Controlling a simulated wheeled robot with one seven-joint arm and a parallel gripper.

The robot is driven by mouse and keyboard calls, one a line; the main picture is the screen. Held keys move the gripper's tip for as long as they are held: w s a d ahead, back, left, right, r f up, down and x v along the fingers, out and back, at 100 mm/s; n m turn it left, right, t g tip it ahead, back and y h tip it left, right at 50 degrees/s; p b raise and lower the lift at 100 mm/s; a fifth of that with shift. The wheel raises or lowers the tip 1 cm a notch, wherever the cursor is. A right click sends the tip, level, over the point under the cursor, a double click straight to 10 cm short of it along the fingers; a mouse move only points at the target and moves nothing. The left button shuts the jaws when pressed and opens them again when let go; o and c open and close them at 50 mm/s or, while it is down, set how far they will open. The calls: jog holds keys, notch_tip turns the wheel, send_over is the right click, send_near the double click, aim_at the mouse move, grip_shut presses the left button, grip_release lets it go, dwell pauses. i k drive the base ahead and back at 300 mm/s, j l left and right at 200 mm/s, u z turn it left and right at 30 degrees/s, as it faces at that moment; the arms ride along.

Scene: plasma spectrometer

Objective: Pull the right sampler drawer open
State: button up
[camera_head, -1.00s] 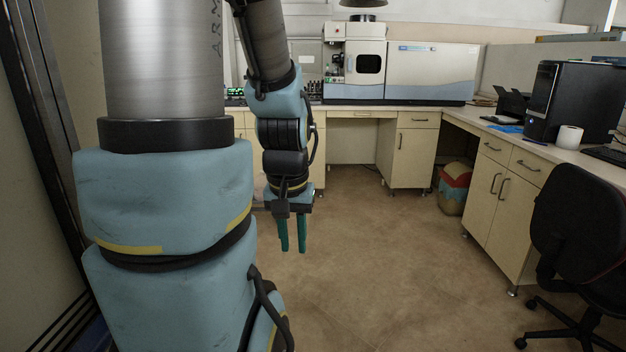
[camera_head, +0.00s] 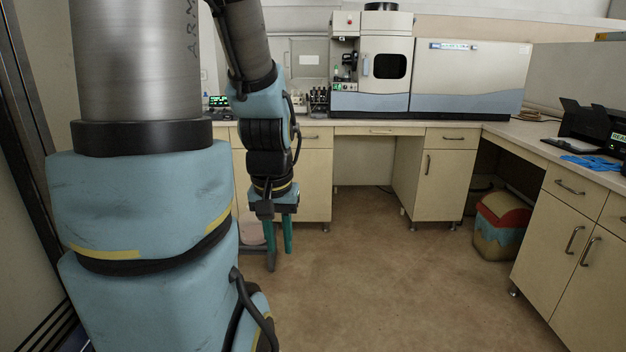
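The plasma spectrometer (camera_head: 470,80) stands on the back bench. Below it, a cream drawer with a dark handle (camera_head: 453,138) sits at the right of the bench front, above a cabinet door, and looks closed. I take this as the right sampler drawer. Another closed drawer (camera_head: 314,137) is at the left, partly beside my arm, and a shallow one (camera_head: 380,131) is between them. My gripper (camera_head: 279,245) hangs fingers down, left of and well in front of the drawers. Its two green fingers are apart with nothing between them.
A striped bin (camera_head: 501,226) stands on the floor at the right corner. A side bench with cabinets (camera_head: 570,225) runs along the right, with a blue item (camera_head: 590,162) on top. Open brown floor (camera_head: 390,285) lies before the back bench.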

aim_at(308, 129)
jog(key=i+l, duration=0.1)
jog(key=i, duration=0.35)
jog(key=i+u, duration=0.15)
jog(key=i, duration=0.3)
jog(key=i+l, duration=0.2)
jog(key=i, duration=0.25)
jog(key=i+l+u, duration=0.15)
jog(key=i, duration=0.3)
jog(key=i+l+u, duration=0.85)
jog(key=l, duration=0.2)
jog(key=i+l+u, duration=0.3)
jog(key=l, duration=0.15)
jog(key=k+j, duration=0.05)
jog(key=k, duration=0.05)
